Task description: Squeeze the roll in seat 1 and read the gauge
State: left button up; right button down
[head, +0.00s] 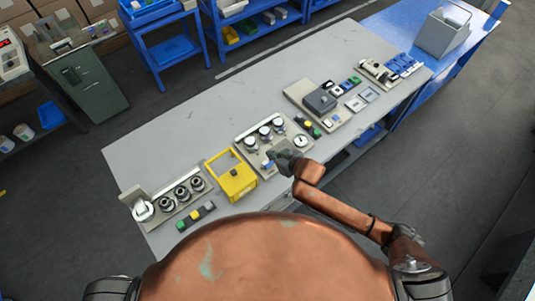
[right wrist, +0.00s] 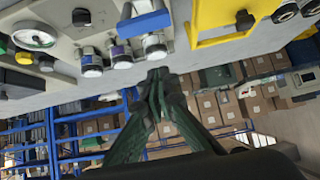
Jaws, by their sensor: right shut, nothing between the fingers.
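A grey plate (head: 243,135) on the table holds three rolls in a row: a left one (head: 251,143), a middle one (head: 265,132) and a right one (head: 278,124). I cannot read which seat is 1. A round white gauge (head: 300,141) sits at the plate's right end; its reading is too small to tell. My left gripper is out of view.
A yellow frame (head: 232,178) stands left of the plate. Beyond it is another plate with several dark rings (head: 182,193) and a white roll (head: 143,210). Buttons (head: 307,125) and a dark-grey block device (head: 320,101) lie to the right. The table's back area is clear.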

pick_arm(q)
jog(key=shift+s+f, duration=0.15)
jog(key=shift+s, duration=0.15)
pick_arm(e)
jog(key=v, duration=0.5)
jog(key=shift+d+r, duration=0.1)
jog(key=shift+r, duration=0.1)
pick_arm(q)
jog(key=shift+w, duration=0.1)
pick_arm(e)
jog(key=shift+w, duration=0.15)
